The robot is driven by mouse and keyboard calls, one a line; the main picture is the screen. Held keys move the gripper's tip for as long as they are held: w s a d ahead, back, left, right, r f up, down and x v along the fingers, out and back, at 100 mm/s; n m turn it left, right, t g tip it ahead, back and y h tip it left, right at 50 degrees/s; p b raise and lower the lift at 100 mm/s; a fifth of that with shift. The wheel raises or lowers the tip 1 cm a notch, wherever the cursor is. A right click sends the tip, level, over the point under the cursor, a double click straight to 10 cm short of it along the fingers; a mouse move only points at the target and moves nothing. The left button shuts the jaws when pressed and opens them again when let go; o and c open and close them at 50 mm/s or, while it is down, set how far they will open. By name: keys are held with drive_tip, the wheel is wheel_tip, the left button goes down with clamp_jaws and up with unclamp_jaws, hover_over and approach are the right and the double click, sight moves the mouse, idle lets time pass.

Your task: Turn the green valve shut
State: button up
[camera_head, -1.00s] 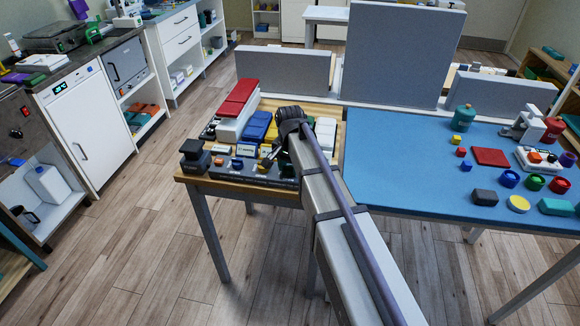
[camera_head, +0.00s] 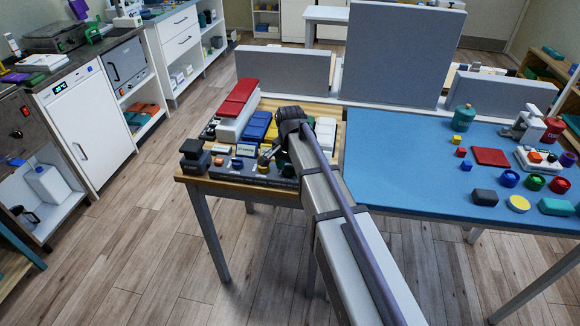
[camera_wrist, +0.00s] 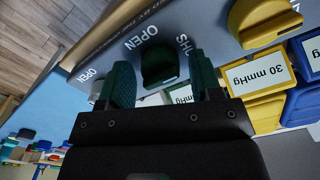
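The green valve (camera_wrist: 158,64) is a dark green knob on a grey panel (camera_wrist: 205,30), near the top middle of the wrist view. The words OPEN and SHUT are printed beside it, SHUT partly covered by a finger. My gripper (camera_wrist: 160,72) is open, with one teal finger on each side of the valve. A gap shows between the knob and the left finger; contact on the right is unclear.
A yellow knob (camera_wrist: 262,22) is to the right of the valve in the wrist view. A yellow box (camera_wrist: 262,84) labelled 30 mmHg and a blue box (camera_wrist: 303,100) stand close to the right finger. The blue table (camera_head: 400,165) on the right holds several small items.

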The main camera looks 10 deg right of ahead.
sight(290, 166)
drive_tip(key=shift+o, duration=0.4)
wheel_tip(290, 166, up, 11)
drive_tip(key=p, duration=1)
drive_tip(key=shift+p, duration=0.4)
drive_tip(key=shift+f, duration=0.1)
drive_tip(key=s+n, duration=0.9)
drive_tip(key=s, duration=1.1)
drive_tip(key=shift+s+n, duration=0.25)
drive_tip(key=shift+n, duration=0.05)
